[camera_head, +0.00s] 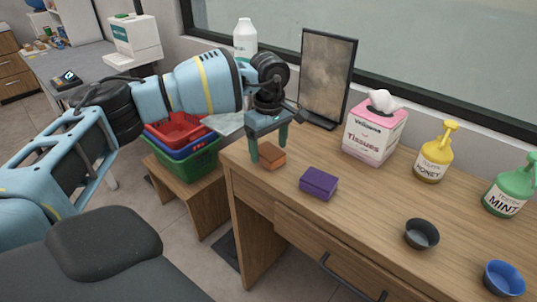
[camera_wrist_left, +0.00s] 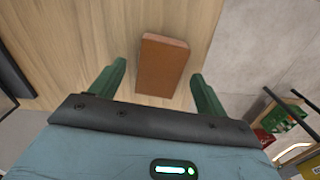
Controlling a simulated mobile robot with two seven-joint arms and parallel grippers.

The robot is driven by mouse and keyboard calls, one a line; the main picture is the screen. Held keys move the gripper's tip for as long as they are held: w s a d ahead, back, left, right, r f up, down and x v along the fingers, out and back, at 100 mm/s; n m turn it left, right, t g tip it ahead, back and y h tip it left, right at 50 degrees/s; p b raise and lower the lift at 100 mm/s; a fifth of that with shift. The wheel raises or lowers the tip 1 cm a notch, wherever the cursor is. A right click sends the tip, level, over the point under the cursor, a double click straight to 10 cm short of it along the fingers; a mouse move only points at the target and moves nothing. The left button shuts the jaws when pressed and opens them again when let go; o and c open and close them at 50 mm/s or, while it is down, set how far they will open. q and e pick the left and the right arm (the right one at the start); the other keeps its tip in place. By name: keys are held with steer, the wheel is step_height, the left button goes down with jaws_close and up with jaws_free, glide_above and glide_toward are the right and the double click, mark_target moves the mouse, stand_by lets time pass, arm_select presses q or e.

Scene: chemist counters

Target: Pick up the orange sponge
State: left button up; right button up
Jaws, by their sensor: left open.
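The orange sponge (camera_head: 271,156) lies on the wooden counter near its left end. My left gripper (camera_head: 268,148) is open just above it, its green fingers pointing down. In the left wrist view the sponge (camera_wrist_left: 162,64) lies ahead of and between the two spread green fingers (camera_wrist_left: 156,88), with gaps on both sides. I see no contact between fingers and sponge. My right gripper is not in view.
A purple sponge (camera_head: 319,184) lies to the right on the counter. A tissue box (camera_head: 371,137), yellow bottle (camera_head: 434,156), green bottle (camera_head: 509,190), dark bowl (camera_head: 421,234) and blue bowl (camera_head: 503,278) stand further right. A dark framed panel (camera_head: 326,78) stands behind. Stacked baskets (camera_head: 188,158) sit left.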

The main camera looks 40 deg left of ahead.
arm_select(q)
steer(key=shift+f, duration=0.85)
steer(key=c, duration=1)
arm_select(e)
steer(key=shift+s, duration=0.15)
arm_select(q)
steer(key=shift+r, duration=0.15)
steer(key=shift+r, duration=0.55)
step_height(320, 180, up, 2)
steer(key=shift+r, duration=0.15)
steer(key=s, duration=0.5)
steer(key=s+d+r, duration=0.1)
steer(key=s, duration=0.4)
steer(key=s+d+b, duration=0.1)
steer(key=s, duration=0.4)
steer(key=shift+s+d+r, duration=0.15)
steer(key=shift+s+d, duration=0.05)
steer(key=shift+s, duration=0.2)
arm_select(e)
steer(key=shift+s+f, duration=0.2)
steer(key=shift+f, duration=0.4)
